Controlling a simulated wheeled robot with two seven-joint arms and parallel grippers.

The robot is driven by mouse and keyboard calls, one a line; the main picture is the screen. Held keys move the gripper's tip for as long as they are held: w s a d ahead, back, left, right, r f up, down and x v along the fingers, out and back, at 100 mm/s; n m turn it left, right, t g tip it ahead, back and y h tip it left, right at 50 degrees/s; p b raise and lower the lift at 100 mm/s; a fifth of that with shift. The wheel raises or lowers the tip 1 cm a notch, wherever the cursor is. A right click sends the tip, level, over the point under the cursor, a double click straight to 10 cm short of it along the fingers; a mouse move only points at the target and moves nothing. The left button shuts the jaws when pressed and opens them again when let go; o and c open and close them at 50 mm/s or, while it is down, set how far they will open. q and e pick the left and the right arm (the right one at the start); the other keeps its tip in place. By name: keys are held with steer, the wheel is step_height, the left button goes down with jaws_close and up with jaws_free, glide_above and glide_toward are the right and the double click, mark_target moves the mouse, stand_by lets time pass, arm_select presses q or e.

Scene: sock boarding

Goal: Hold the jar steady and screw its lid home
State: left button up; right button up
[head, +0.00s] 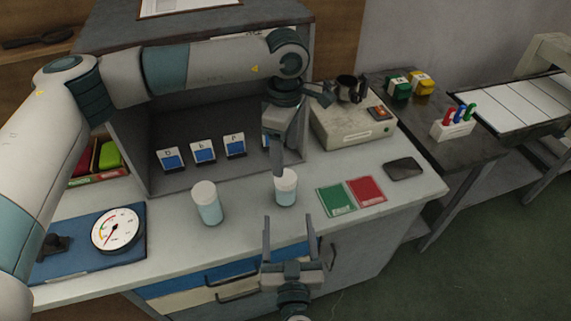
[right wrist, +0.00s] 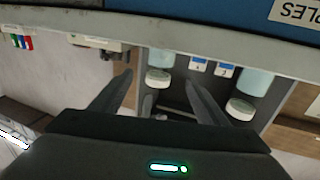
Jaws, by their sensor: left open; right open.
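A pale blue jar (head: 286,194) with a white lid (head: 287,175) stands upright on the bench, right of centre. A second lidded jar (head: 208,208) stands to its left. My left gripper (head: 278,172) points down at the right jar's lid and overlaps its left edge; I cannot tell whether it touches. It is open, one finger mostly hidden. My right gripper (head: 288,218) is open and empty, in front of the right jar, fingers towards it. In the right wrist view, upside down, the right jar (right wrist: 160,58) shows between its fingers. How far the lids are screwed on is unclear.
A blue board with a dial gauge (head: 115,230) lies at left. Green (head: 337,200) and red (head: 366,191) cards and a dark flat device (head: 404,169) lie right of the jars. Behind are a cubby with labelled blue packets (head: 204,152) and a grey box (head: 350,128). Bench is clear between the jars.

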arm_select(q)
step_height(320, 180, down, 2)
steer(key=shift+f+b, duration=0.15)
steer(key=shift+b, duration=0.7)
steer(key=shift+f, duration=0.2)
arm_select(e)
steer(key=s, duration=0.5)
steer(key=shift+s+d, duration=0.15)
steer(key=shift+s, duration=0.25)
arm_select(q)
steer(key=shift+s, duration=0.1)
arm_select(e)
steer(key=shift+s, duration=0.1)
